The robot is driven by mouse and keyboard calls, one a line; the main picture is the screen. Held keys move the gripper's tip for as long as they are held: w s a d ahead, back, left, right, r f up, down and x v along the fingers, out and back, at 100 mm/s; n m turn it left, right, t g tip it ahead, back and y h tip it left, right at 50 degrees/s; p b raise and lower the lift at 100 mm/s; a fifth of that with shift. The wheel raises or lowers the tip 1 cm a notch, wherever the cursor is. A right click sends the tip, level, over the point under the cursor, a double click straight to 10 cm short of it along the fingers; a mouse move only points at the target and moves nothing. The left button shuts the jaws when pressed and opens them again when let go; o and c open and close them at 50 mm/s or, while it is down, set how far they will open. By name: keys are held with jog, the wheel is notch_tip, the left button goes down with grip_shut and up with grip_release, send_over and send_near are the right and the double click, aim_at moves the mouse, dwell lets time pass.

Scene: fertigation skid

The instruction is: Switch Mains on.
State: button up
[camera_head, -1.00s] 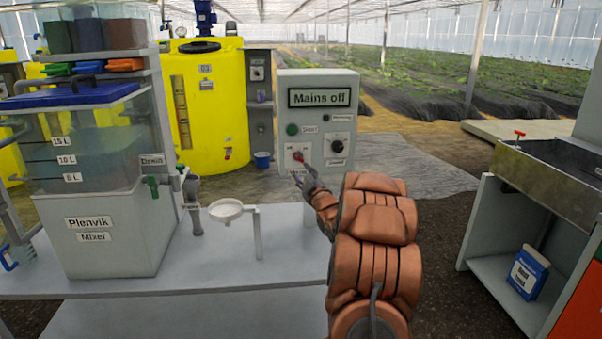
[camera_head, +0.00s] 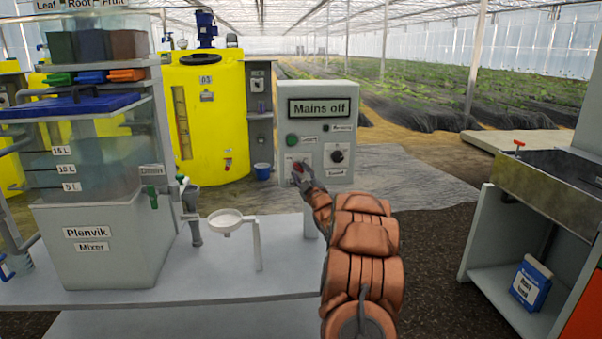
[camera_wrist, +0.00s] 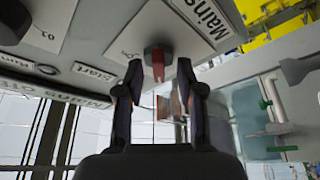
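The red Mains switch (camera_head: 297,166) sits low on the left of the panel, partly hidden by my gripper (camera_head: 303,173). In the wrist view, which is turned over, the red switch handle (camera_wrist: 158,68) shows on its dark base between the tips of my gripper (camera_wrist: 160,72). The two fingers are apart, one on each side of the handle, with gaps visible. I cannot tell how far the tips reach around it.
A green button (camera_head: 292,140) and a black knob (camera_head: 337,156) are close to the switch on the panel. The Plenvik mixer tank (camera_head: 100,240) and a white funnel stand (camera_head: 226,218) are on the bench to the left. A steel sink (camera_head: 550,177) stands at right.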

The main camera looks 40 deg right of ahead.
jog(key=shift+w+d+r, duration=0.15)
jog(key=shift+w, duration=0.1)
grip_shut()
dwell(0.3)
